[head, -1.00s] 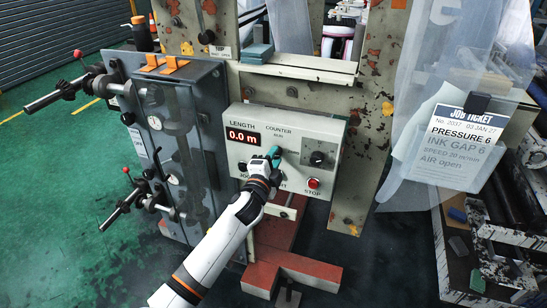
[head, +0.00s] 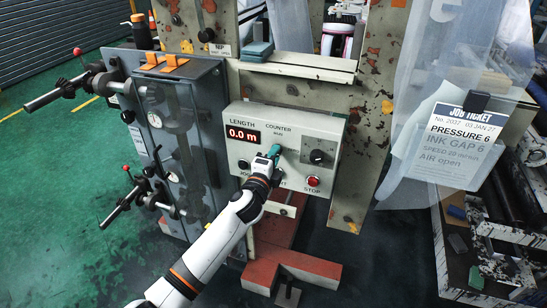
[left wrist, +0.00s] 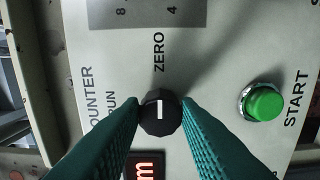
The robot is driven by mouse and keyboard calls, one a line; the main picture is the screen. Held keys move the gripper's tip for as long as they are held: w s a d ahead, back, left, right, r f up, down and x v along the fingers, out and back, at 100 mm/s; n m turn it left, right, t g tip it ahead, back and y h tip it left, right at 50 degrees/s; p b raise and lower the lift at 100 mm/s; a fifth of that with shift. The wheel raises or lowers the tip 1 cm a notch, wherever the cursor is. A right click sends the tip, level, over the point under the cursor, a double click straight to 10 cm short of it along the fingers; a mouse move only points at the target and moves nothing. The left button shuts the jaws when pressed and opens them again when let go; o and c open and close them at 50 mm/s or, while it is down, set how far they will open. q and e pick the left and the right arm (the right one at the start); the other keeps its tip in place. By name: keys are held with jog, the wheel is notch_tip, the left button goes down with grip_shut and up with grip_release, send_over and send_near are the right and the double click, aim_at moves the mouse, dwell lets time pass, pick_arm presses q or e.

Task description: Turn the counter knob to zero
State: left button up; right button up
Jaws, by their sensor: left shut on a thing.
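The counter knob is a small black knob (left wrist: 160,118) with a white line. It sits between the two green ribbed fingertips of my left gripper (left wrist: 160,114) in the left wrist view, and the gripper is shut on it. The white line lies up and down in that view, in line with the word ZERO (left wrist: 159,52); RUN is to its left. In the head view my left gripper (head: 275,153) reaches the counter panel (head: 240,113) and hides the knob. The red display (head: 243,135) reads 0.0 m. My right gripper is not in view.
The green START button (left wrist: 264,103) is beside the knob in the left wrist view. A red STOP button (head: 313,181) and a black dial (head: 317,157) are on the panel's right side. A job ticket (head: 456,140) hangs at right.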

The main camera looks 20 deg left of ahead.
pick_arm(q)
jog(key=o, duration=1)
jog(key=shift+c, duration=0.2)
jog(key=s+b, duration=0.1)
jog(key=s, duration=1.1)
jog(key=shift+a, duration=0.2)
jog(key=shift+f, duration=0.1)
